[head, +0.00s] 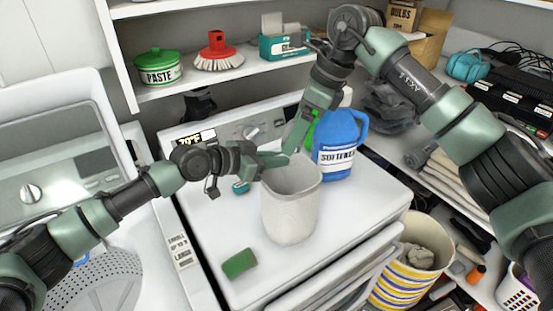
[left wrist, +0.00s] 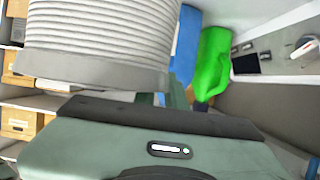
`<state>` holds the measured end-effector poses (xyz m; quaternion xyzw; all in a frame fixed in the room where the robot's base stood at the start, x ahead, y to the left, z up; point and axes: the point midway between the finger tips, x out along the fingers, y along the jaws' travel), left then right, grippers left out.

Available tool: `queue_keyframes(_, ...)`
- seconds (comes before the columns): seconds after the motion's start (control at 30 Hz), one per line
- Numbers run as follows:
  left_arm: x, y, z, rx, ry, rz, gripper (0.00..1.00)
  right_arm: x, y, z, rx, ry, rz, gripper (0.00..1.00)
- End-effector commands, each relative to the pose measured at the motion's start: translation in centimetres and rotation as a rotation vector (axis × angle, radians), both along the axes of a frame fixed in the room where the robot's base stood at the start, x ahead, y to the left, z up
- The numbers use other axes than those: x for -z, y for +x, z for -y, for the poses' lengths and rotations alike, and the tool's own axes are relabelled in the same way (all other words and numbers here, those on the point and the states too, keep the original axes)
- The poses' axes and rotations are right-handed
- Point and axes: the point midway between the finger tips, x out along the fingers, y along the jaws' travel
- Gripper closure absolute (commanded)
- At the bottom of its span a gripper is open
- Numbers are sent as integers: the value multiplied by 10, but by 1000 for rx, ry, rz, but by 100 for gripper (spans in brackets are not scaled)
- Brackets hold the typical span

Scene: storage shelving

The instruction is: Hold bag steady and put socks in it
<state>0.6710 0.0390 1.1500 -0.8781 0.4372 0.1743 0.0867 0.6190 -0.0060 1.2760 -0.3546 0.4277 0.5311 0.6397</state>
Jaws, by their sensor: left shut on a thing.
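The off-white, ribbed bag (head: 290,213) stands upright and open on the white machine top. It fills the upper left of the left wrist view (left wrist: 100,45). My left gripper (head: 280,160) is shut on the bag's rim at its back left side. My right gripper (head: 294,146) points down over the back of the bag's mouth, beside the blue softener bottle. Whether its fingers are parted, or hold anything, is unclear. I cannot make out a sock for certain, and the inside of the bag is mostly hidden.
The blue bottle (head: 340,150) stands behind the bag, with a green container (left wrist: 212,60) near it. A green block (head: 239,263) lies front left. A striped basket (head: 410,270) holding grey cloth stands at right. The shelf (head: 195,86) overhangs the back.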

Motion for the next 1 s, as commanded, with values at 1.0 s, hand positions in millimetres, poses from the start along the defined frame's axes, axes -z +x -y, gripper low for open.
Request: queue_keyframes(1.0, 2, -1, 0, 1, 3, -3, 100, 72, 0, 1, 1, -1, -1, 59)
